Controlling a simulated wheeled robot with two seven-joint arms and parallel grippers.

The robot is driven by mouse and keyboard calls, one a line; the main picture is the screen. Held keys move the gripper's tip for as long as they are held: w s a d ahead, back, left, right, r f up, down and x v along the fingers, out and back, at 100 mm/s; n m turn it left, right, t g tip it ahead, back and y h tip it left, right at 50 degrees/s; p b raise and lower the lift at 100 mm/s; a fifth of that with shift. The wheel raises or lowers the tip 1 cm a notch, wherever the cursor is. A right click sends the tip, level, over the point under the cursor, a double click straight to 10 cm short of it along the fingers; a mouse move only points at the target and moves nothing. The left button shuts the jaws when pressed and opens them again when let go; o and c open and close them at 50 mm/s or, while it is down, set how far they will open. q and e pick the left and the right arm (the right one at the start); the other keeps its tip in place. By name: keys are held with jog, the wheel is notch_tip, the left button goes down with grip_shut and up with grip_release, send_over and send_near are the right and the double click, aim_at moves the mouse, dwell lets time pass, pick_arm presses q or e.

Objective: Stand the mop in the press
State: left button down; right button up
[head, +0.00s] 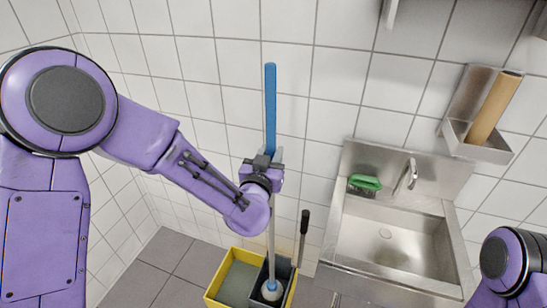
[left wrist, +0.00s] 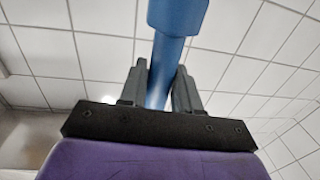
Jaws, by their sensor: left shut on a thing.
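The mop (head: 270,110) has a blue upper handle and a paler lower shaft, and it stands nearly upright. My left gripper (head: 262,162) is shut on the mop's handle about midway up. The handle also shows between the fingers in the left wrist view (left wrist: 160,85). The mop's pale head (head: 271,290) is low in the dark grey press (head: 285,268), seen from above; I cannot tell whether it touches the bottom. The press sits at the right side of a yellow bucket (head: 213,290) and has a lever with a black grip (head: 305,222). My right gripper is out of view.
A steel sink (head: 385,245) with a tap (head: 406,177) stands right of the bucket, with a green brush (head: 364,182) on its back left corner. A wall holder (head: 490,148) carries a brown roll. Grey floor is clear left of the bucket.

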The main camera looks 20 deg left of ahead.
pick_arm(q)
jog(key=shift+w+f, duration=0.2)
jog(key=shift+f, duration=0.25)
jog(key=shift+s+f, duration=0.1)
jog(key=shift+s, duration=0.05)
jog(key=c, duration=0.8)
grip_release()
